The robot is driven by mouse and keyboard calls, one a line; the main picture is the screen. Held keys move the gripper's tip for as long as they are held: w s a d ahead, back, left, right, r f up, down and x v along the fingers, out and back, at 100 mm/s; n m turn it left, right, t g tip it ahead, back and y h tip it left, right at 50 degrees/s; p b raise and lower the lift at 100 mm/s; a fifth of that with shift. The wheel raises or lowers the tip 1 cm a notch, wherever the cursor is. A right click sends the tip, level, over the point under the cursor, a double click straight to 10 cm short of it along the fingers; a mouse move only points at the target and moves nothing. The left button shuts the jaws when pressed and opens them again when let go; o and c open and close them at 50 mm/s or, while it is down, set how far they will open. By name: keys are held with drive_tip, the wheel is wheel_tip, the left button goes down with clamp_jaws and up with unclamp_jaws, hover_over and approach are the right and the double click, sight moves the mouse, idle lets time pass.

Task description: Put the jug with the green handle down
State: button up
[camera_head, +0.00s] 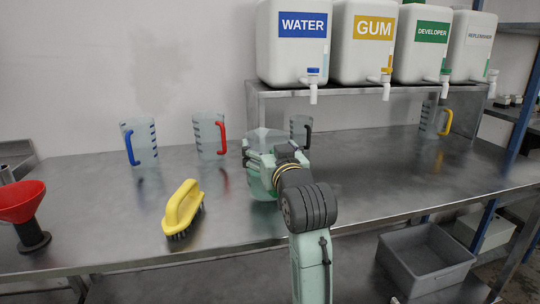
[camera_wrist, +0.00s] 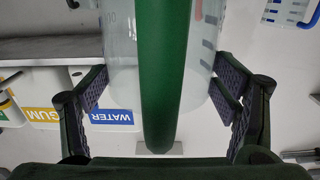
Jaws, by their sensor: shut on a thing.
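The clear jug with the green handle (camera_wrist: 165,60) fills the middle of the wrist view, its handle running up between my fingers. My gripper (camera_wrist: 163,92) has one padded finger on each side of it and is shut on it. In the head view my gripper (camera_head: 268,160) is around the same translucent, greenish jug (camera_head: 262,187), over the middle of the steel table (camera_head: 110,215). My gripper and wrist hide much of it. I cannot tell whether its base touches the table.
Jugs with a blue handle (camera_head: 143,138), a red handle (camera_head: 208,135), a black handle (camera_head: 299,128) and a yellow handle (camera_head: 431,118) stand along the back. A yellow brush (camera_head: 182,208) and red funnel (camera_head: 22,202) are left. The shelf (camera_head: 400,90) holds large containers. Table right of my gripper is clear.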

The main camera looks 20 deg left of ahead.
drive_tip(key=shift+f, duration=0.95)
drive_tip(key=o, duration=1.9)
drive_tip(key=shift+f, duration=0.1)
drive_tip(key=b+v, duration=0.2)
drive_tip(key=v, duration=1)
